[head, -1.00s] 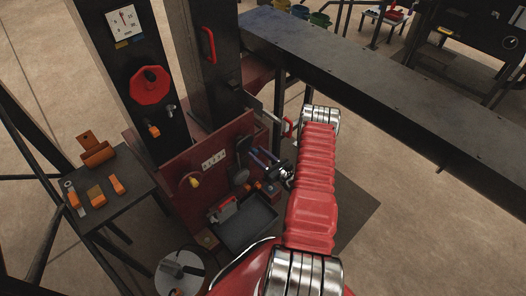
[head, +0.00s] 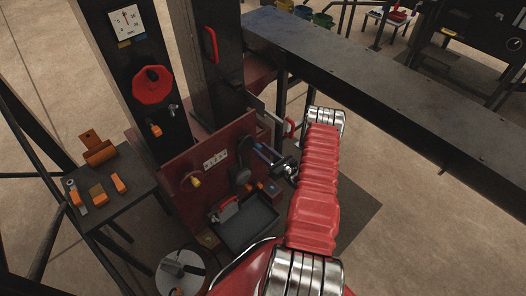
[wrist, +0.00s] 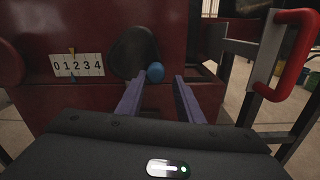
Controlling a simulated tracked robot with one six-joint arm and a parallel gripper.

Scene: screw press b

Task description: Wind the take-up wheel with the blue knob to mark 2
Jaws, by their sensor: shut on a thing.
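The take-up wheel (wrist: 133,50) is a dark disc on the red press front. Its blue knob (wrist: 155,72) sits at the wheel's lower right edge in the wrist view. My gripper (wrist: 157,80) has its two purple fingers on either side of the knob and is shut on it. In the head view my gripper (head: 262,153) reaches the wheel from the right; the knob is hard to make out there. The white scale plate (wrist: 77,65), numbered 0 to 4, is left of the wheel.
A red handle (wrist: 298,50) on a grey bracket stands close on the right in the wrist view. A long dark beam (head: 370,85) runs behind my arm.

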